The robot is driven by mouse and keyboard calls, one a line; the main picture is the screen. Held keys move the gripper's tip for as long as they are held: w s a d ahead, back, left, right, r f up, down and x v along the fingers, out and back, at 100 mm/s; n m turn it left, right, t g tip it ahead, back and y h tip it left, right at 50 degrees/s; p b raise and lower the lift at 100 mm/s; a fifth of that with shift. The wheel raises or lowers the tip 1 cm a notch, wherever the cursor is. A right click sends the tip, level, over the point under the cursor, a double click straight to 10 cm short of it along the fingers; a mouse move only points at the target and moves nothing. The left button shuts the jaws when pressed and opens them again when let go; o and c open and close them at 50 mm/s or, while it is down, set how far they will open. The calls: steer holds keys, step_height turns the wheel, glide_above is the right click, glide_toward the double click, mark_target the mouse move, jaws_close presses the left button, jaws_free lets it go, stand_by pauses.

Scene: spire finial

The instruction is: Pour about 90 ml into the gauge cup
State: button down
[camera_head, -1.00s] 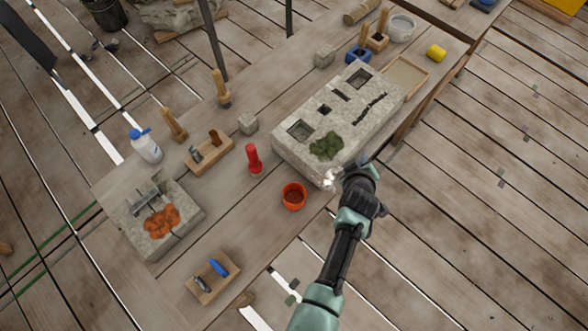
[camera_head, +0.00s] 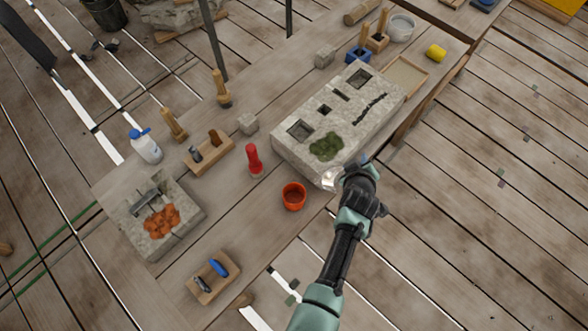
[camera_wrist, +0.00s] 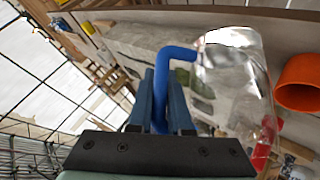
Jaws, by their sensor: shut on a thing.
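My gripper (camera_wrist: 164,98) is shut on the blue handle of a clear, see-through jug (camera_wrist: 235,85). The jug also shows in the head view (camera_head: 331,179), held in front of the near corner of the stone block. I cannot tell how much liquid is in it. An orange-red cup (camera_head: 293,197) stands on the bench to the left of the jug, apart from it, and looks like the gauge cup. Its inside looks dark orange in the head view. It also shows at the right edge of the wrist view (camera_wrist: 300,83).
A big stone block (camera_head: 290,150) with square holes and moss lies behind the jug. A red bottle (camera_head: 254,160) stands behind and left of the cup. A smaller stone (camera_head: 190,210) with orange material and a tool box (camera_head: 213,278) are farther left. Bare bench (camera_head: 235,220) lies between.

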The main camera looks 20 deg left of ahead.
steer(key=w+d+f+m+g+y+b, duration=0.1)
steer(key=d+f+y+b, duration=0.1)
steer(key=f+b, duration=0.4)
steer(key=w+d+f+m+g+y+b, duration=0.1)
steer(key=f+b, duration=0.5)
steer(key=b, duration=0.8)
steer(key=shift+w+d+f+m+g+y, duration=0.25)
steer(key=shift+d+m+g+y, duration=0.25)
steer(key=shift+y, duration=0.4)
